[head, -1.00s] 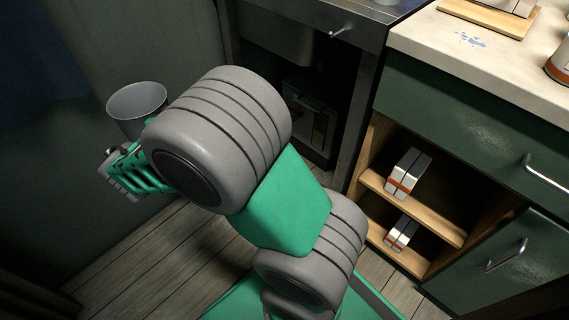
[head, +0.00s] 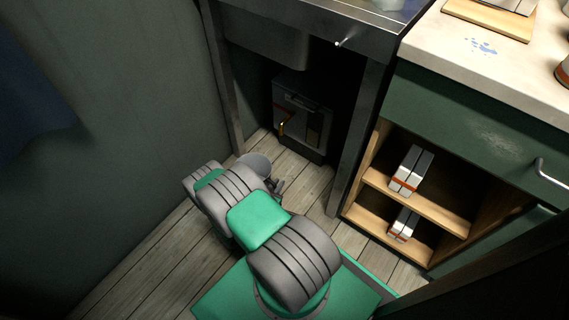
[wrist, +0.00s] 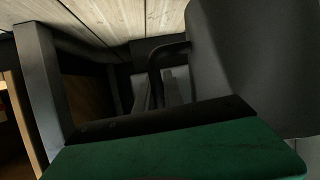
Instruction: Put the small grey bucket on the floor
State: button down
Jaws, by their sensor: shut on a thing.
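The small grey bucket (head: 254,161) shows in the head view low over the wooden floor, partly hidden behind my arm. In the wrist view the bucket (wrist: 255,60) is a large dark grey shape on the right. My gripper (head: 276,185) is mostly hidden by the arm in the head view, at the bucket's near right side. In the wrist view my gripper (wrist: 172,88) is shut on the bucket's side, by a dark curved handle. The wooden floor (head: 175,235) lies below. I cannot tell whether the bucket's base touches it.
A metal sink stand (head: 370,110) with legs stands behind, with a dark metal box (head: 302,110) under it. A green cabinet (head: 455,115) with open shelves and white boxes (head: 411,170) is at right. A dark wall (head: 130,110) is at left. Bare floor lies left of my arm.

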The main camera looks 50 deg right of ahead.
jog(key=w+d+b, duration=0.2)
jog(key=d+b, duration=0.3)
jog(key=d, duration=1.3)
jog(key=f+b, duration=0.1)
jog(key=f, duration=0.1)
jog(key=f+b, duration=0.1)
jog(key=f, duration=0.1)
jog(key=f+b, duration=0.2)
jog(key=f, duration=0.1)
jog(key=shift+d, duration=0.35)
jog(key=shift+d+f+b, duration=0.15)
jog(key=shift+d+b, duration=0.1)
jog(key=shift+b, duration=0.15)
jog(key=shift+r, duration=0.2)
jog(key=c, duration=1.4)
grip_release()
